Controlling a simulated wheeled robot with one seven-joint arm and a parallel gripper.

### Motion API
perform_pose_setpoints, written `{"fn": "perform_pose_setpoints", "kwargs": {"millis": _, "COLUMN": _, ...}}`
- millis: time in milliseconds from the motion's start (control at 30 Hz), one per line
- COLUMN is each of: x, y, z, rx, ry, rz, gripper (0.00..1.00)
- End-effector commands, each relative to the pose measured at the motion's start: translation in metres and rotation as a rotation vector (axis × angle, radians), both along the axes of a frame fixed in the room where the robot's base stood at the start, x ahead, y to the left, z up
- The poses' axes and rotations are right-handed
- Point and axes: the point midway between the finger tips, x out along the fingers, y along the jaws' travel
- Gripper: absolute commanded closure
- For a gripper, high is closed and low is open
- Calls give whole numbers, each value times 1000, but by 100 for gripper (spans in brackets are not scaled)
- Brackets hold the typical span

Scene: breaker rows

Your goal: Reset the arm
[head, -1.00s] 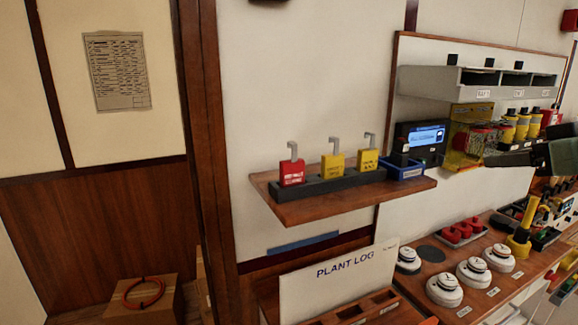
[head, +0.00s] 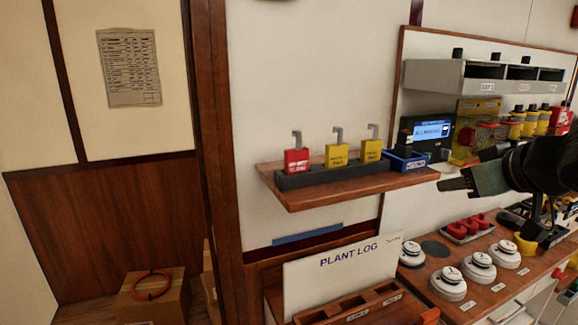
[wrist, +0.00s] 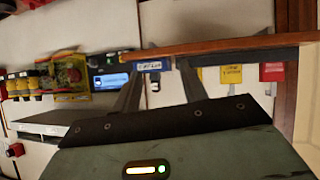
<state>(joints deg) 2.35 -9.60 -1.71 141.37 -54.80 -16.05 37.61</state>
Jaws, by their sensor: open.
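My gripper (head: 456,185) shows at the right of the head view, in front of the panel wall and pointing left. Its jaws are apart with nothing between them. Its tips are close to the right end of the wooden shelf (head: 320,192), at about the shelf's height in the picture; I cannot tell the gap in depth. In the wrist view, which is turned over, the two dark fingers of my gripper (wrist: 155,85) reach toward the shelf edge and a blue labelled bin (wrist: 152,66). My arm hides part of the panel and bench behind it.
A red padlock (head: 297,161) and two yellow ones stand in a dark rack on the shelf. Below are a PLANT LOG board (head: 340,275) and a bench with several white round devices (head: 447,284). A grey compartment unit (head: 480,78) hangs above. A cardboard box (head: 152,297) stands lower left.

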Motion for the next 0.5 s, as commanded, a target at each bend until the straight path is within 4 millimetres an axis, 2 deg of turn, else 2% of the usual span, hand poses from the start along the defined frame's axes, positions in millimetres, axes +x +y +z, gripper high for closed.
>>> {"fn": "perform_pose_setpoints", "kwargs": {"millis": 33, "x": -6, "y": 18, "z": -18, "rx": -22, "ry": 48, "rz": 6, "gripper": 57}}
{"fn": "perform_pose_setpoints", "kwargs": {"millis": 67, "x": -11, "y": 29, "z": -29, "rx": -36, "ry": 84, "rz": 6, "gripper": 57}}
{"fn": "perform_pose_setpoints", "kwargs": {"millis": 167, "x": -42, "y": 68, "z": -70, "rx": -102, "ry": 246, "rz": 26, "gripper": 57}}
{"fn": "perform_pose_setpoints", "kwargs": {"millis": 200, "x": -60, "y": 84, "z": -88, "rx": -130, "ry": 324, "rz": 45, "gripper": 57}}
{"fn": "perform_pose_setpoints", "kwargs": {"millis": 267, "x": -90, "y": 105, "z": -110, "rx": -171, "ry": 440, "rz": 81, "gripper": 57}}
{"fn": "perform_pose_setpoints", "kwargs": {"millis": 300, "x": -112, "y": 117, "z": -123, "rx": -197, "ry": 515, "rz": 110, "gripper": 57}}
{"fn": "perform_pose_setpoints", "kwargs": {"millis": 400, "x": -165, "y": 141, "z": -148, "rx": -252, "ry": 686, "rz": 189, "gripper": 57}}
{"fn": "perform_pose_setpoints", "kwargs": {"millis": 500, "x": -208, "y": 156, "z": -161, "rx": -291, "ry": 816, "rz": 260, "gripper": 57}}
